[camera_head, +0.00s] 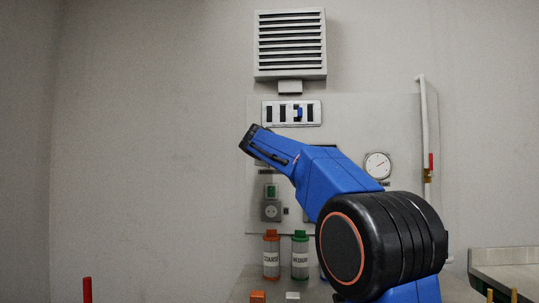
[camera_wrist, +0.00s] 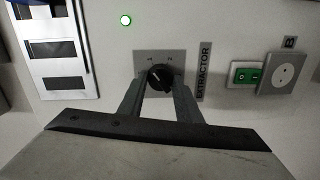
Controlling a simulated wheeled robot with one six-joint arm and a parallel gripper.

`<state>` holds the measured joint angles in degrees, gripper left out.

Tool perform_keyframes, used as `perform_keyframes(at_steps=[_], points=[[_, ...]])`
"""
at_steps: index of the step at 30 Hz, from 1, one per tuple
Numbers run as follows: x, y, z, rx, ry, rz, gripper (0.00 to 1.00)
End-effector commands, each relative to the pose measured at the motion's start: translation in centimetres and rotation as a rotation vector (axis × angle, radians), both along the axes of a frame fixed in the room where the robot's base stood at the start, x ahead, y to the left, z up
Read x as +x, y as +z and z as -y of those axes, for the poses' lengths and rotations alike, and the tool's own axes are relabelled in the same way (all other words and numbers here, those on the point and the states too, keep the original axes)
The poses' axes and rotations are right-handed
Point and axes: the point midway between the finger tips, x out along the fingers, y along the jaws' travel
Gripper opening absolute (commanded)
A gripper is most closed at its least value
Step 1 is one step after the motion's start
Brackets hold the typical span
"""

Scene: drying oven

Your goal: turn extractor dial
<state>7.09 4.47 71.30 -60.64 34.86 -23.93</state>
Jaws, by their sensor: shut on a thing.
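The extractor dial (camera_wrist: 160,76) is a black round knob on a grey square plate (camera_wrist: 174,57) in the wrist view. The word EXTRACTOR runs along a label (camera_wrist: 204,72) to its right. My gripper (camera_wrist: 160,88) reaches up to the dial with one finger on each side, shut on the knob. The dial's lower part is partly hidden between the fingers. In the head view my blue arm covers the dial and my gripper is hidden behind it.
A lit green lamp (camera_wrist: 125,20) sits above left of the dial. A green switch (camera_wrist: 246,74) and a round socket (camera_wrist: 283,73) are to the right. A slotted panel (camera_head: 291,113) is below the vent (camera_head: 290,45). Two bottles, orange-capped (camera_head: 271,256) and green-capped (camera_head: 300,256), stand below.

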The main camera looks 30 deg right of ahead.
Motion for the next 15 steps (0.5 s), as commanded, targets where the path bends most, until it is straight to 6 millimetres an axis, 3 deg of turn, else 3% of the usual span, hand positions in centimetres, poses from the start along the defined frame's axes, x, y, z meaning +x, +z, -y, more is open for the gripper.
perform_keyframes(at_steps=[15], points=[[0.0,-0.19,0.07,0.098,-0.002,0.061,0.09]])
